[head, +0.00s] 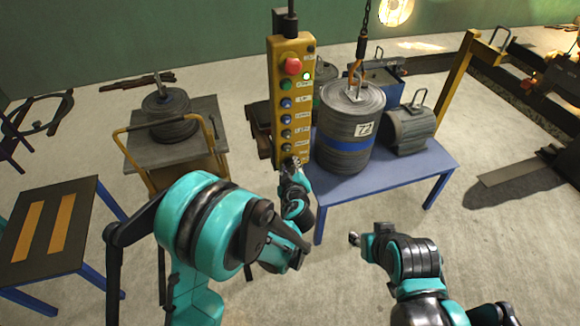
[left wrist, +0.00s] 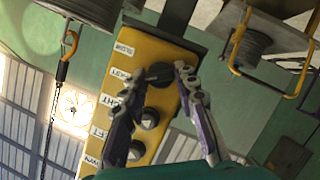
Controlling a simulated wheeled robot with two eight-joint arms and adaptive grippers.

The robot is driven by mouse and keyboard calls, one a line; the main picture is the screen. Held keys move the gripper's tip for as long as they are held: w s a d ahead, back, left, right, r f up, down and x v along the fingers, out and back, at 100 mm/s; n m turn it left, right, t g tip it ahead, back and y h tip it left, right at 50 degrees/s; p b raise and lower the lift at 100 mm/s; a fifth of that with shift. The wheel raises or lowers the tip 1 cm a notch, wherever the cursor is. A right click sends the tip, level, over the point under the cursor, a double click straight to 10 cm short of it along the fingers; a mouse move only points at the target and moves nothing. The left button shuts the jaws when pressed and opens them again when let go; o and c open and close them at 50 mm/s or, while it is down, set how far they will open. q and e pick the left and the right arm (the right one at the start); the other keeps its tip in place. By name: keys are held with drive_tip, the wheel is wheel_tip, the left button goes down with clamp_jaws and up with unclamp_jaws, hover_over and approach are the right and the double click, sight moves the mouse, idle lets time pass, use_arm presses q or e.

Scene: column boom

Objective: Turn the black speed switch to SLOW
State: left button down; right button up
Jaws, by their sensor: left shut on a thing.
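The yellow control pendant (head: 291,90) hangs upright in the head view, with a red button on top and a column of buttons below. In the left wrist view the pendant (left wrist: 155,52) shows tilted, with the labels SLOW and FAST beside the black speed switch (left wrist: 160,73). My left gripper (head: 293,163) is at the pendant's lower end. In the wrist view the left gripper (left wrist: 154,79) has its fingers on either side of the switch, shut on it. The pointing direction of the switch is unclear. My right gripper (head: 355,238) is low, apart from the pendant; its jaw opening is unclear.
A grey ribbed drum (head: 350,112) hangs on a chain hook over a blue table (head: 410,165), right beside the pendant. A cart with a coil (head: 170,115) stands to the left. A low table with orange stripes (head: 50,225) is at far left. Floor at right front is clear.

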use_arm(q)
drive_tip(key=m+g+y, duration=0.1)
drive_tip(key=m, duration=0.2)
drive_tip(key=shift+d+y, duration=0.2)
drive_tip(key=shift+y, duration=0.2)
drive_tip(key=shift+w+d+m+g+y+b, duration=0.1)
drive_tip(key=shift+m+g+y+b, duration=0.4)
drive_tip(key=shift+m+y, duration=1.05)
drive_tip(key=shift+m, duration=0.35)
drive_tip(key=shift+h, duration=0.25)
drive_tip(key=c, duration=1.2)
unclamp_jaws()
drive_tip(key=shift+o, duration=0.2)
drive_tip(key=shift+r, duration=0.1)
drive_tip(key=v, duration=0.7)
drive_tip(key=shift+s, duration=0.25)
